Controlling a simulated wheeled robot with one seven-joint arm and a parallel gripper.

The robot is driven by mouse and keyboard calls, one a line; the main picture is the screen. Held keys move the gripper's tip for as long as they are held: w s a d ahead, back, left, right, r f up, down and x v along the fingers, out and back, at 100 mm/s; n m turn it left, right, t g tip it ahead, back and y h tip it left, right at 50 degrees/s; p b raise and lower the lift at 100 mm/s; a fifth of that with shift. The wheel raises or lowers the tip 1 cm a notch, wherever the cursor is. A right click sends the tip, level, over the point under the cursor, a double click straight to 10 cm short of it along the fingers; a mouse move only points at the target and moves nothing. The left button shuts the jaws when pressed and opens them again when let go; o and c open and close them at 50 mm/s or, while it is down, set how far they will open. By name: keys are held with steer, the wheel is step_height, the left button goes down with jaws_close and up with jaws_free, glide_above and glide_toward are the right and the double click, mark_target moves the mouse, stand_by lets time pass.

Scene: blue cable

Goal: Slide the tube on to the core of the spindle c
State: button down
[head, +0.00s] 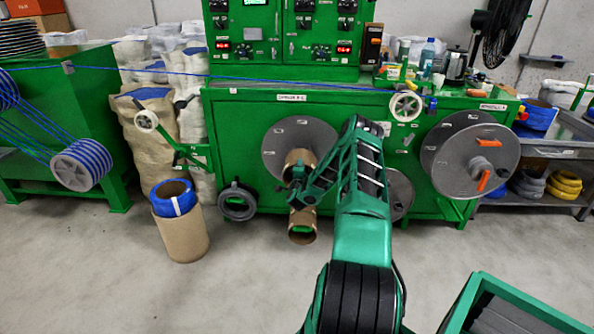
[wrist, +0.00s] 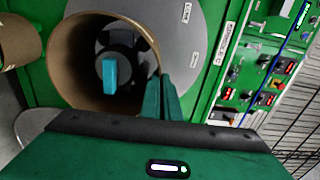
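A brown cardboard tube (head: 299,158) is in front of the grey disc (head: 322,138) of the spindle under the label "Spindle # C". In the wrist view the tube (wrist: 70,70) is open-ended towards me. Through it I see the dark spindle core (wrist: 113,48) with a light blue tab (wrist: 110,73), a little right of the tube's middle. I cannot tell whether the tube is around the core or still in front of it. My gripper (wrist: 163,98) pinches the tube's wall at its right side in the wrist view. My gripper (head: 297,180) is partly hidden in the head view.
A second cardboard tube (head: 302,228) sits low on the green machine. A right-hand spindle (head: 465,160) has orange tabs. A tall cardboard tube with a blue coil (head: 180,225) stands on the floor at left. A green bin (head: 515,305) is at front right. Floor between is clear.

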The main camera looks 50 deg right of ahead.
mark_target(301, 155)
steer(key=shift+x, duration=3)
steer(key=shift+d, duration=0.1)
steer(key=shift+r, duration=0.1)
steer(key=shift+x, duration=1.15)
stand_by(0.5)
steer(key=shift+d+f, duration=0.1)
steer(key=shift+f, duration=0.35)
stand_by(0.5)
steer(key=c, duration=1.9)
jaws_free()
steer(key=shift+f, duration=0.1)
steer(key=shift+c, duration=0.2)
steer(key=o, duration=0.4)
steer(key=shift+c, duration=0.2)
